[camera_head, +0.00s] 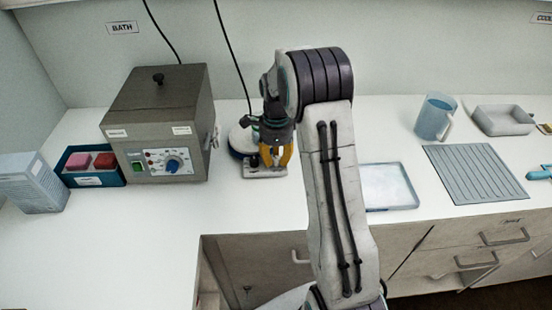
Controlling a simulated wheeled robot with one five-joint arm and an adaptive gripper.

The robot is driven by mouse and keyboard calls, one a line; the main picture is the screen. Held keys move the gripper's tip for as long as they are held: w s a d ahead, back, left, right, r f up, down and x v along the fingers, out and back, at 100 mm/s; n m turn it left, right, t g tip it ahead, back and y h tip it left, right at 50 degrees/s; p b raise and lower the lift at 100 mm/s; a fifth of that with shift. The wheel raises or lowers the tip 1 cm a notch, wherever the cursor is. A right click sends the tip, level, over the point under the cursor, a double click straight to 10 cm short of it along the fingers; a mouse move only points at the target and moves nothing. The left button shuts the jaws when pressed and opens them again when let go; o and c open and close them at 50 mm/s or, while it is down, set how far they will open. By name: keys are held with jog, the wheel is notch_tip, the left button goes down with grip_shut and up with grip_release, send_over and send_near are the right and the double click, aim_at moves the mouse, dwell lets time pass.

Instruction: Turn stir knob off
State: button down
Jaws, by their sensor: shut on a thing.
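A stirrer (241,140) with a round whitish top and a blue band stands on the bench, right of the grey bath box. Its pale front part (266,172) sticks out below my gripper. My gripper (275,160), with orange-yellow fingers, points down at this front part and is shut on the stir knob. The fingers hide the knob, so its angle cannot be seen. My wrist and arm cover the right side of the stirrer.
The bath box (155,105) with a blue dial (173,166) stands close on the left. A blue tray (92,178) holds red and pink blocks. Right of my arm are a shallow tray (388,204), a ribbed mat (474,173) and a blue jug (435,117).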

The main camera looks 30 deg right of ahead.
aim_at(276, 158)
jog(key=shift+s+f, duration=0.1)
dwell(0.3)
jog(key=c, duration=1)
grip_release()
notch_tip(276, 158, up, 12)
jog(key=shift+r, duration=0.1)
